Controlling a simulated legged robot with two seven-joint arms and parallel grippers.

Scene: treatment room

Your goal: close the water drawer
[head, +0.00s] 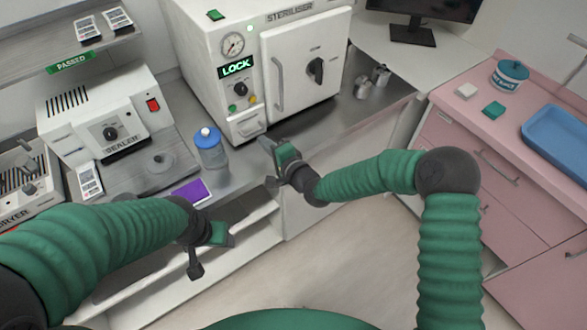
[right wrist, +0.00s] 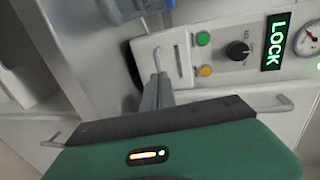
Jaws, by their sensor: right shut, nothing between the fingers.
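The water drawer (head: 248,127) is the small white front with a bar handle at the lower left of the white steriliser (head: 262,66). In the right wrist view the drawer (right wrist: 176,52) shows just beyond my fingertips, with its thin handle in front. A dark gap shows beside it; I cannot tell how far it stands out. My right gripper (head: 266,144) is shut and empty, just in front of and below the drawer; its grey fingers (right wrist: 155,94) point at the handle area. I cannot tell if they touch. My left gripper (head: 207,250) hangs low in front of the counter, away from the steriliser.
A blue-capped bottle (head: 210,150) stands on the counter left of the drawer, near a purple pad (head: 191,191). A sealer (head: 105,115) stands further left. Metal cups (head: 371,80) stand right of the steriliser. The steriliser display (head: 236,67) reads LOCK. Floor in front is clear.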

